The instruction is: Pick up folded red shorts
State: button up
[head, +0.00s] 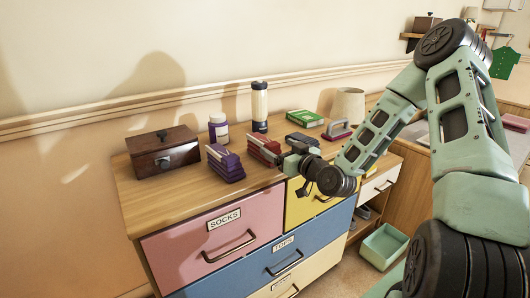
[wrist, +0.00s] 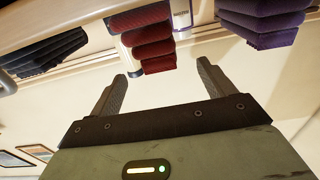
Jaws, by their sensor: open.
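The folded red shorts (head: 262,147) stand as a layered red stack on the wooden dresser top (head: 150,203). In the wrist view the red stack (wrist: 151,42) is at the top centre, just beyond the fingertips and roughly between their lines. My gripper (head: 281,159) comes from the right, close to the red stack. Its two fingers (wrist: 162,75) are apart with nothing between them. Whether a finger touches the stack cannot be told. Part of the stack is hidden by my gripper in the head view.
A purple folded stack (head: 226,165) stands left of the red one, a dark stack (head: 302,142) right. Behind are a purple-labelled bottle (head: 218,127), a tall bottle (head: 260,106) and a green book (head: 304,118). A brown box (head: 163,152) sits left. The front-left top is clear.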

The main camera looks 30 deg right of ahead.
aim_at(269, 140)
jog(key=shift+w+d+f+p, duration=0.1)
jog(key=shift+w+f+p, duration=0.05)
jog(key=shift+w, duration=1.6)
jog(key=shift+w+f+p, duration=0.15)
jog(key=shift+w, duration=1.6)
jog(key=c, duration=1.1)
